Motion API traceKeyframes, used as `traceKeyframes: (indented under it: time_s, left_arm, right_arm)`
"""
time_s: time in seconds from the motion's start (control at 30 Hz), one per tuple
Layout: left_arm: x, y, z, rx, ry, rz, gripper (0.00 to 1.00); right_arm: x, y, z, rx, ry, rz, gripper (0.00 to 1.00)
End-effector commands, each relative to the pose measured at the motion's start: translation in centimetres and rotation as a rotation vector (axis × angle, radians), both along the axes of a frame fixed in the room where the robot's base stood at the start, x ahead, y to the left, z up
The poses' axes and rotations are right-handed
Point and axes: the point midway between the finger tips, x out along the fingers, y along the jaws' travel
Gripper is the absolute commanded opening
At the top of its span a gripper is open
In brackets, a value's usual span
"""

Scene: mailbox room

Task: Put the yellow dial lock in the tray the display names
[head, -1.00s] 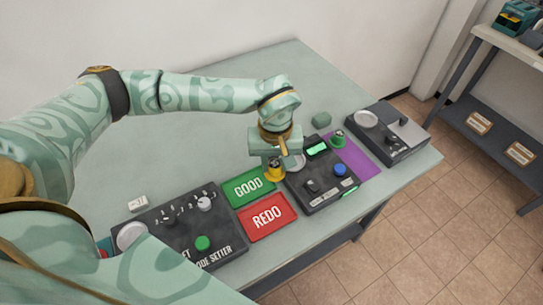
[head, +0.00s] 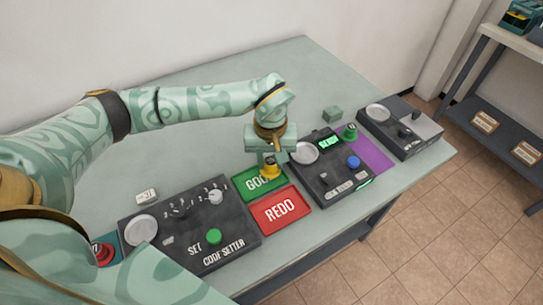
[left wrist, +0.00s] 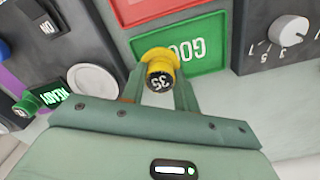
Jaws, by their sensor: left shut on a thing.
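The yellow dial lock (head: 270,168) is held in my left gripper (head: 270,160), over the green GOOD tray (head: 247,191). In the left wrist view the yellow lock (left wrist: 160,70) sits between the fingers, its dark dial face marked 35. The gap between the lock and the tray is hard to judge. The red REDO tray (head: 280,210) lies in front of the green one, empty. My right gripper is out of view.
A green dial lock (head: 349,131) stands by the purple mat (head: 371,155). The code setter (head: 190,228) is left of the trays. The table's back is clear.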

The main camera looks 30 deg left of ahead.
Motion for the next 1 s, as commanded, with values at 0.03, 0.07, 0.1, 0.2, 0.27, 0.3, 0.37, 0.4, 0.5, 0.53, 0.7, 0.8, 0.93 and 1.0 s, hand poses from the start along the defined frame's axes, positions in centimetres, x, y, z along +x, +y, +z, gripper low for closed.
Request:
traceKeyframes:
  time_s: [0.03, 0.07, 0.1, 0.2, 0.27, 0.3, 0.37, 0.4, 0.5, 0.53, 0.7, 0.8, 0.93, 1.0]
  left_arm:
    - [0.02, 0.01, 0.12, 0.0, -0.001, 0.0, 0.07]
    - [0.02, 0.01, 0.15, 0.0, -0.001, 0.0, 0.07]
    - [0.02, 0.01, 0.17, 0.0, -0.001, 0.0, 0.07]
    - [0.01, 0.02, 0.18, 0.0, -0.001, 0.0, 0.07]
    - [0.01, 0.02, 0.18, 0.0, -0.001, 0.0, 0.07]
    - [0.02, 0.01, 0.17, 0.0, -0.001, 0.0, 0.07]
    - [0.02, 0.01, 0.17, 0.0, -0.001, 0.0, 0.07]
    - [0.02, 0.01, 0.17, 0.0, -0.001, 0.0, 0.07]
    - [0.02, 0.01, 0.22, 0.001, -0.002, 0.0, 0.07]
    - [0.01, 0.02, 0.23, 0.001, -0.002, 0.0, 0.07]
    - [0.01, 0.02, 0.29, 0.001, -0.002, 0.0, 0.07]
    - [0.02, 0.0, 0.24, 0.0, -0.002, 0.001, 0.07]
    - [0.01, 0.0, 0.16, 0.0, -0.001, 0.001, 0.07]
    - [0.01, -0.01, 0.15, 0.0, -0.001, 0.001, 0.07]
  right_arm:
    - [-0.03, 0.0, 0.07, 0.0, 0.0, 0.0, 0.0]
    - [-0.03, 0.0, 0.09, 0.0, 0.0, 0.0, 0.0]
    - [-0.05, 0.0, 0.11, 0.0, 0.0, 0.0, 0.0]
    - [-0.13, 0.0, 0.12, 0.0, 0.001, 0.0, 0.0]
    - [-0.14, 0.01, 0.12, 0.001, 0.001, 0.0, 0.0]
    - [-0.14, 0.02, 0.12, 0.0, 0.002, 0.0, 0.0]
    - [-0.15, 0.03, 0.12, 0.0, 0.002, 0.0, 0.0]
    - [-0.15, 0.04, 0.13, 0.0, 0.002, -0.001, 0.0]
    - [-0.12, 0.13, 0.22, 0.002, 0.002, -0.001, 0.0]
    - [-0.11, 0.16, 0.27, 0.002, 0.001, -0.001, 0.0]
    - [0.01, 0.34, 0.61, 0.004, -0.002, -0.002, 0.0]
    - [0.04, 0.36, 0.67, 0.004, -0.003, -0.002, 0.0]
    - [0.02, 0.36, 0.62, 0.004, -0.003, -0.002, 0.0]
    - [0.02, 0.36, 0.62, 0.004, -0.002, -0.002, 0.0]
